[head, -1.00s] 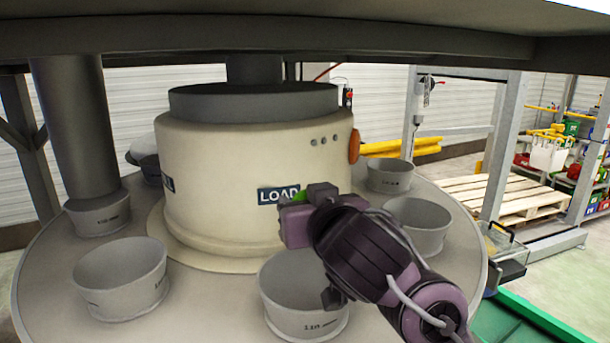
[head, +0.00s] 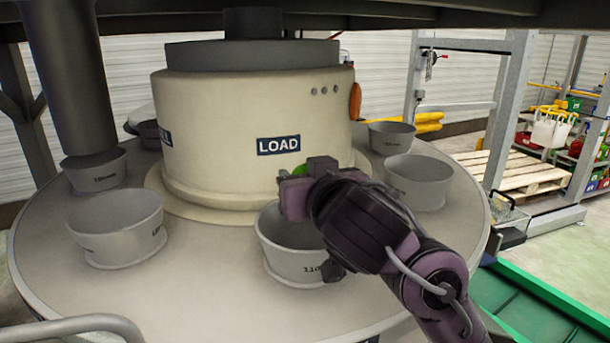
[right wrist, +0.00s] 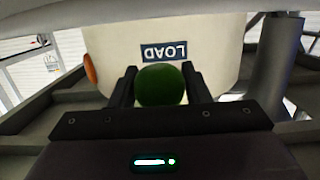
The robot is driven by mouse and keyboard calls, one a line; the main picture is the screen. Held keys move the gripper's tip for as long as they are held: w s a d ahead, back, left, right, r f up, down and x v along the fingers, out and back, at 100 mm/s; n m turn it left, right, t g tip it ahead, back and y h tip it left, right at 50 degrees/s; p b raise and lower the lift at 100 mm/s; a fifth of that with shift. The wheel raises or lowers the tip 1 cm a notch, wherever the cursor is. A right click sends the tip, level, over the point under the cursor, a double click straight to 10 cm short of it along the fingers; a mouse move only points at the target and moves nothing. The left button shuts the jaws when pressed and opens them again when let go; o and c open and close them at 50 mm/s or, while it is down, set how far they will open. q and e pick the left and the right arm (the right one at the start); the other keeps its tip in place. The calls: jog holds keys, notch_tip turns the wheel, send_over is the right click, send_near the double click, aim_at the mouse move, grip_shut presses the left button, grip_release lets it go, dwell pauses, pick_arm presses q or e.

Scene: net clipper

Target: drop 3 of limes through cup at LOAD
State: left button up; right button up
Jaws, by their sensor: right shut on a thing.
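My right gripper (head: 296,180) is shut on a green lime (head: 299,171), mostly hidden behind the gripper in the head view. In the right wrist view the lime (right wrist: 160,85) sits between the two dark fingers. The gripper is above the far rim of a grey cup (head: 290,255), which stands in front of the LOAD sign (head: 278,145). The arm covers the right part of that cup, and its bottom inside is hidden. The sign is on the cream central drum (head: 230,110). My left gripper is not in view.
More grey cups stand around the round table (head: 215,290): one at left front (head: 118,225), one at right (head: 418,182) and others farther back. A dark vertical column (head: 70,80) comes down over the left rear cup. An orange knob (head: 355,101) sticks out of the drum's right side.

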jog(key=o, duration=1)
jog(key=shift+o, duration=0.2)
jog(key=v, duration=0.8)
jog(key=shift+b, duration=0.4)
